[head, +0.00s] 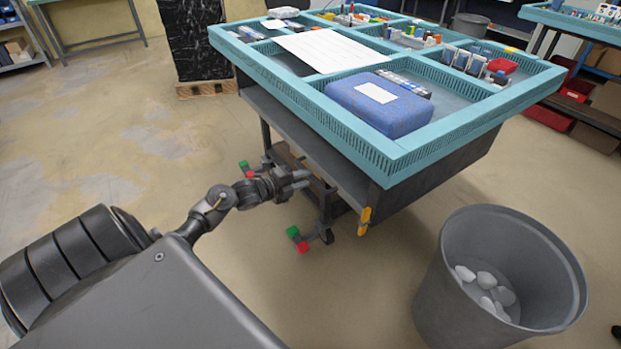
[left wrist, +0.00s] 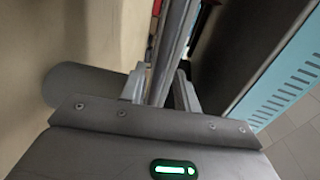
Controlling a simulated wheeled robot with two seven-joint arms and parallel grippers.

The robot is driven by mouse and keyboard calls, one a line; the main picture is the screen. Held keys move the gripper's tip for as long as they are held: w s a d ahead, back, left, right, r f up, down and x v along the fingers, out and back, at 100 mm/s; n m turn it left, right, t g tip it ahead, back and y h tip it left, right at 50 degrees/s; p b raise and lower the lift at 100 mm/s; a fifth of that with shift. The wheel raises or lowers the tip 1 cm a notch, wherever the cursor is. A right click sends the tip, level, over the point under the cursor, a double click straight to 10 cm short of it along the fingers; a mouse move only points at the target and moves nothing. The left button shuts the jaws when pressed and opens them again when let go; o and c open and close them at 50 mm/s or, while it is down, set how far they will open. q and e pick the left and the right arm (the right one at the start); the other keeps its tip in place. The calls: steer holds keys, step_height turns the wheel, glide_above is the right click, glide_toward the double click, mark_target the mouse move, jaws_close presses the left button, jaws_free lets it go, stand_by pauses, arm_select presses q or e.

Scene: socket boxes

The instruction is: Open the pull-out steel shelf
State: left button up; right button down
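The steel shelf (head: 308,138) is a grey slab under the teal-rimmed table top (head: 400,165). Its long front edge faces my left arm. My left gripper (head: 304,180) is at this edge, below the table's left side. In the left wrist view, the two fingers of my left gripper (left wrist: 160,92) stand apart, one on each side of a long grey metal edge (left wrist: 176,45). A gap shows beside the right finger; whether the left finger touches the edge is unclear. My right gripper is in neither view.
A grey bin (head: 440,285) with white lumps stands at the right. A yellow part (head: 364,220) hangs at the table's near corner. The floor left of the table is largely clear.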

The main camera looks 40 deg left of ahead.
mark_target(309, 178)
arm_select(q)
steer(key=shift+x, duration=1.55)
jaws_close()
